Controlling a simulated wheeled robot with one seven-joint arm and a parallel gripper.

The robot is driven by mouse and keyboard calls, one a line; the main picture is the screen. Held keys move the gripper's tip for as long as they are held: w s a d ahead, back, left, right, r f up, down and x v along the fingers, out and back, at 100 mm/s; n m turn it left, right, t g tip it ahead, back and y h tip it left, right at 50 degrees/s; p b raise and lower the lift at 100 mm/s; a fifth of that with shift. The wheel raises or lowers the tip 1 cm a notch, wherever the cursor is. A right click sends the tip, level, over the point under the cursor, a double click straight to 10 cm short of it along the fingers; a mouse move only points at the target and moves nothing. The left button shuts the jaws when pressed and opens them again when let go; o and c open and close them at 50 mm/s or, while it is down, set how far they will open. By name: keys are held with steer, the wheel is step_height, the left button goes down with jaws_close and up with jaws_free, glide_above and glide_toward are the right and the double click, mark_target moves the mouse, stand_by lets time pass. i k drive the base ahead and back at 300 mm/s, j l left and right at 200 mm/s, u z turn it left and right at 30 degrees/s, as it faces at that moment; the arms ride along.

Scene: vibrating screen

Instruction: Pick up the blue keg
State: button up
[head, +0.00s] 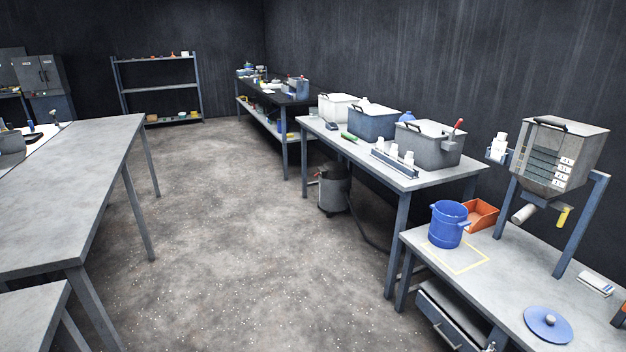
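The blue keg (447,226) stands upright on the near right workbench (500,262), at the upper edge of a yellow taped outline. It is open at the top and has small side handles. A round blue lid (548,323) with a knob lies apart from it, near the front of the same bench. My gripper is not in view.
An orange bin (481,214) sits right behind the keg. A hopper (558,155) on a blue-grey frame stands to its right. A second table (385,172) with several tubs is beyond. A long table (70,190) is at left; the floor between is clear.

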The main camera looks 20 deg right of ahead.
mark_target(449, 220)
steer(key=i, duration=0.95)
steer(key=i+j+z, duration=0.1)
steer(key=i, duration=0.8)
steer(key=i+z, duration=0.4)
steer(key=i, duration=0.15)
steer(key=i+j+z, duration=0.8)
steer(key=i, duration=0.15)
steer(key=i+l, duration=0.05)
steer(key=l, duration=0.05)
